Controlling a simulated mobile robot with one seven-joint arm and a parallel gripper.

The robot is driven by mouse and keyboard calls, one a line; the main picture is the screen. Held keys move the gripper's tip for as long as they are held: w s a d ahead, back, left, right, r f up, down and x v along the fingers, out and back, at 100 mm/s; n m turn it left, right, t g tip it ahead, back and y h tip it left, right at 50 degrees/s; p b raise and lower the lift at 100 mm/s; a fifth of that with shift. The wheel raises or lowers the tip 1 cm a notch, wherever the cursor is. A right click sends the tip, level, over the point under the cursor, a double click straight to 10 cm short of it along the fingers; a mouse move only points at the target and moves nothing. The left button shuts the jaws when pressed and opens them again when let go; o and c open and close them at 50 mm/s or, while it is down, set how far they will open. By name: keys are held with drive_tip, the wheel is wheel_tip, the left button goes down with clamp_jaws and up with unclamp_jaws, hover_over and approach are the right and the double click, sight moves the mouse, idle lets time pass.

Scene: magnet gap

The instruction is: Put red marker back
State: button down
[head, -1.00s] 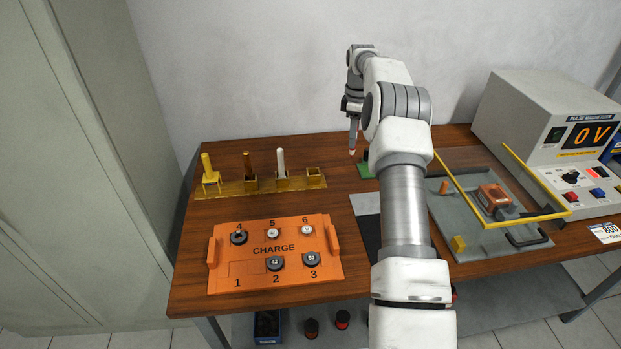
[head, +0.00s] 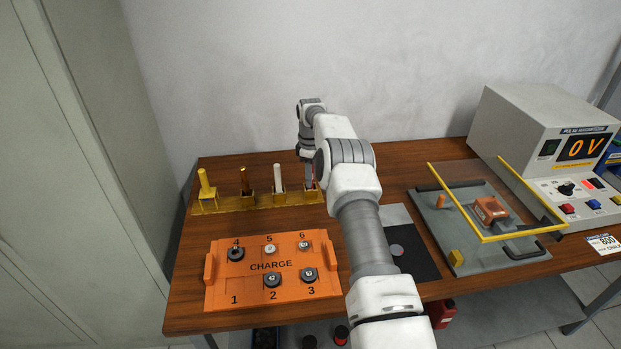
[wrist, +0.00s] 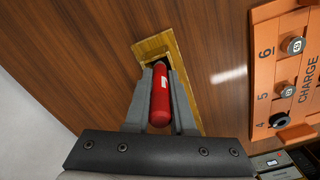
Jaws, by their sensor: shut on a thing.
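My gripper (wrist: 160,98) is shut on the red marker (wrist: 160,104), with a grey finger on each side of it. In the wrist view the marker's far end points at the end slot of the brass marker rack (wrist: 150,45). I cannot tell whether its tip is inside the slot. In the head view my gripper (head: 310,178) is at the right end of the rack (head: 237,203), and the marker is mostly hidden.
The orange CHARGE tray (head: 225,263) with several round magnets lies in front of the rack. A grey fixture with a yellow frame (head: 480,240) and the pulse magnetizer (head: 545,130) stand to the right. The wall is close behind the rack.

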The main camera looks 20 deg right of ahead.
drive_tip(key=shift+f, duration=0.15)
drive_tip(key=shift+f, duration=0.15)
drive_tip(key=c, duration=0.8)
unclamp_jaws()
drive_tip(key=shift+o, duration=0.2)
